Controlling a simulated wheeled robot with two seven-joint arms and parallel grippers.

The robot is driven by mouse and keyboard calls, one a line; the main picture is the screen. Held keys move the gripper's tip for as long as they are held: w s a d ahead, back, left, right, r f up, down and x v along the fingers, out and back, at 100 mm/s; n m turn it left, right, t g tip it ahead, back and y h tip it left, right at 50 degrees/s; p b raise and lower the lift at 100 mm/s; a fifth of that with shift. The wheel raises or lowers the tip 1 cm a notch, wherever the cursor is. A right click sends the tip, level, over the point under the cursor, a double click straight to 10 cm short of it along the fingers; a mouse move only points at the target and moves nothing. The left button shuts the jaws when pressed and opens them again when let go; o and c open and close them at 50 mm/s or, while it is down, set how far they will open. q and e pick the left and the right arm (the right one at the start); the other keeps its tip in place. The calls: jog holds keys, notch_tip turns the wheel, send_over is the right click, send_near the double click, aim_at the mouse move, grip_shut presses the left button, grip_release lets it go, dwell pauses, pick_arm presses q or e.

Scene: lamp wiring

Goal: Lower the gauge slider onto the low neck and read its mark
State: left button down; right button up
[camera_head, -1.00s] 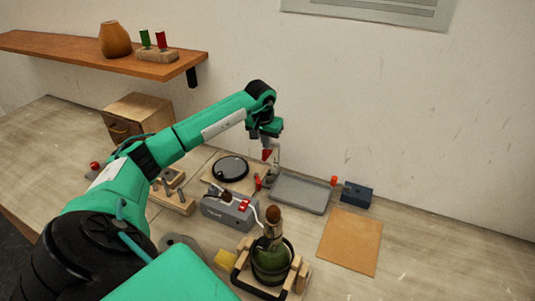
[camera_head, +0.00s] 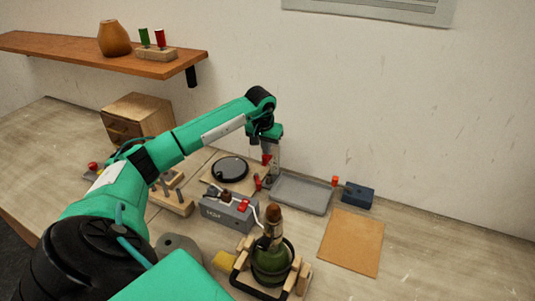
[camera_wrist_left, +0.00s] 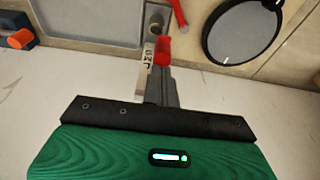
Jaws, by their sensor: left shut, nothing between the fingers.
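My left gripper (camera_head: 272,166) is shut and empty, pointing down over the back of the bench beside the grey tray. In the left wrist view its closed fingers (camera_wrist_left: 160,72) are next to a red piece (camera_wrist_left: 162,50), which I take to be the gauge slider, and a pale strip (camera_wrist_left: 147,57) with dark marks. I cannot tell whether the fingers touch the red piece, and the marks are too small to read. In the head view the red piece (camera_head: 266,159) is beside the fingers. A green bottle (camera_head: 270,257) with a brown-topped neck stands upright in a wooden cradle. My right gripper is out of view.
A grey tray (camera_head: 300,193), a dark blue block (camera_head: 357,195) and a tan mat (camera_head: 351,242) lie right of the gripper. A round black disc (camera_head: 230,169) and a grey box (camera_head: 229,213) with a white cable are left and in front. The wall is close behind.

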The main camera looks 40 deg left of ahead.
aim_at(266, 160)
pick_arm(q)
jog(key=shift+s+b+x, duration=0.15)
jog(key=shift+b+x, duration=0.35)
jog(key=shift+x, duration=0.15)
jog(key=shift+s+b+x, duration=0.1)
jog(key=shift+b+x, duration=0.35)
jog(key=shift+x, duration=0.2)
jog(key=shift+d+f+b, duration=0.15)
jog(key=shift+f+b, duration=0.9)
jog(key=shift+f, duration=0.5)
jog(key=shift+r, duration=0.1)
jog(key=shift+w+p+v, duration=0.25)
jog(key=shift+p+v, duration=0.4)
jog(key=shift+v, duration=0.55)
jog(key=shift+w+p+v, duration=0.2)
jog(key=shift+p+v, duration=0.45)
jog(key=shift+v, duration=0.55)
jog(key=shift+r, duration=0.1)
